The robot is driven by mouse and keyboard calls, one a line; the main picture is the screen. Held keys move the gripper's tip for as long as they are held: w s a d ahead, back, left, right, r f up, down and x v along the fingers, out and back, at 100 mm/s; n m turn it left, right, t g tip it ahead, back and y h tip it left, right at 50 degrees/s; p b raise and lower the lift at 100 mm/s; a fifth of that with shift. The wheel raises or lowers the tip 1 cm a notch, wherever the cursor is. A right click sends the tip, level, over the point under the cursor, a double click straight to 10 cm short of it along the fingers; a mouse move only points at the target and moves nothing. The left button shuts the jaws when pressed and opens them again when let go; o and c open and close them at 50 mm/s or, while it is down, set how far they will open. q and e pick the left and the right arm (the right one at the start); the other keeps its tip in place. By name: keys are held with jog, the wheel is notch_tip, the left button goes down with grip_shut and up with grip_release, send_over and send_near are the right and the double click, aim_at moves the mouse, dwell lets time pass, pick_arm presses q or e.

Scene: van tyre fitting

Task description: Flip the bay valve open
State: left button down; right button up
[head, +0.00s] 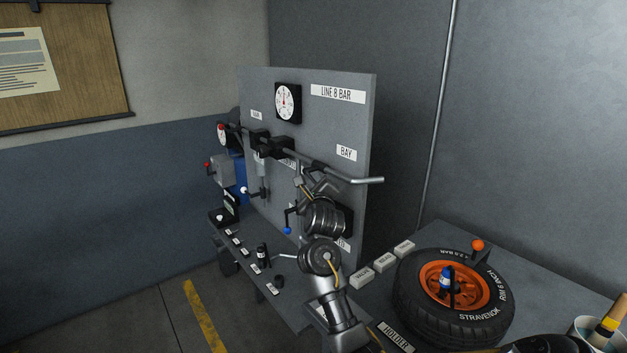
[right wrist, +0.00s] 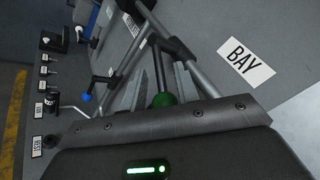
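The BAY label (head: 346,153) is on the grey board, and it also shows in the right wrist view (right wrist: 246,63). In the wrist view, a dark valve lever (right wrist: 158,72) with a green end (right wrist: 164,99) lies below and left of that label. My right gripper (right wrist: 162,82) has its two fingers apart, one on each side of the lever. I cannot tell whether either finger touches it. In the head view, my right gripper (head: 312,184) is at the board below the label, and my wrist hides the lever. My left gripper is not in view.
A blue-ended lever (head: 287,230) hangs to the left. A tyre with an orange rim (head: 405,290) lies on the right bench. Small labelled items line the lower shelf (head: 297,318).

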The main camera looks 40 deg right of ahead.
jog(key=shift+x, duration=1.25)
grip_shut()
